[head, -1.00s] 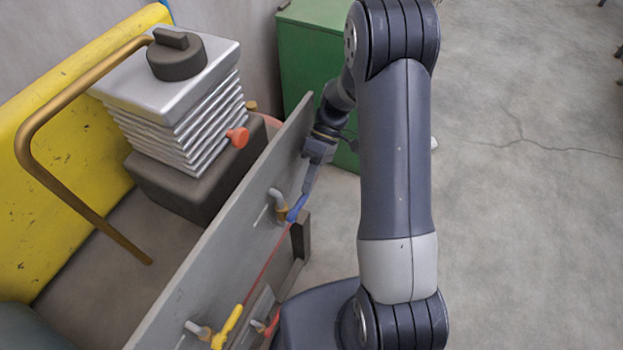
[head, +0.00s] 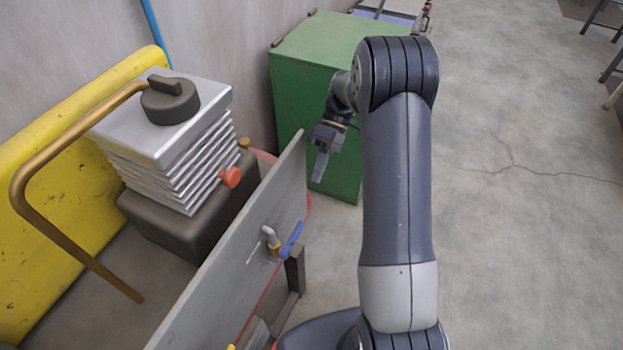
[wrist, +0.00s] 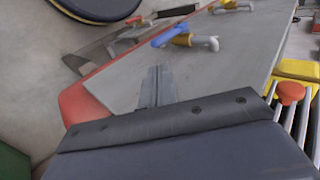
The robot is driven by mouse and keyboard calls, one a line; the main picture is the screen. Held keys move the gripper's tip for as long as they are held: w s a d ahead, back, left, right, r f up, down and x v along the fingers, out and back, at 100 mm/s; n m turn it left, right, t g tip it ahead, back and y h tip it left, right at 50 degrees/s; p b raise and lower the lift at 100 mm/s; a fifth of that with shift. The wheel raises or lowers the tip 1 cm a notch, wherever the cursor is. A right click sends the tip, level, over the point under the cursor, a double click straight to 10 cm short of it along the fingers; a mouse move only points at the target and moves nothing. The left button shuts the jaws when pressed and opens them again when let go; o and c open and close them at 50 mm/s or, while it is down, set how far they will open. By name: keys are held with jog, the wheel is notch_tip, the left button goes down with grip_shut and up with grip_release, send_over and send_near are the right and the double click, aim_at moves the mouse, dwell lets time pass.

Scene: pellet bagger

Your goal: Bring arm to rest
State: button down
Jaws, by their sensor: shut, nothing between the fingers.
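My gripper (head: 320,165) is shut and empty. In the head view it points down beside the far end of the grey panel (head: 235,262), in front of the green cabinet. In the wrist view the shut fingers (wrist: 156,88) show against the grey panel (wrist: 215,60). The blue-handled valve (head: 290,240) on the panel is apart from the fingers; it also shows in the wrist view (wrist: 172,36).
A green cabinet (head: 320,60) stands behind my gripper. Left of the panel are a silver bellows stack (head: 180,150) with an orange knob (head: 231,177), a bronze bent bar (head: 60,225) and a yellow panel (head: 60,170).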

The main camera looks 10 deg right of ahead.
jog(key=shift+w+d, duration=0.1)
jog(key=shift+w, duration=0.05)
jog(key=p, duration=0.1)
send_near(294, 236)
jog(key=s+a, duration=0.1)
jog(key=s, duration=0.1)
jog(key=shift+s+a+f+b, duration=0.2)
jog(key=shift+a+f+b, duration=0.05)
jog(key=shift+f, duration=0.35)
jog(key=shift+s+a+f+b, duration=0.2)
jog(key=shift+a+f+b, duration=0.05)
jog(key=shift+f, duration=0.35)
jog(key=shift+s+a+f+b, duration=0.1)
jog(key=shift+a+f+b, duration=0.1)
jog(key=shift+f+b, duration=0.35)
jog(key=shift+f, duration=0.1)
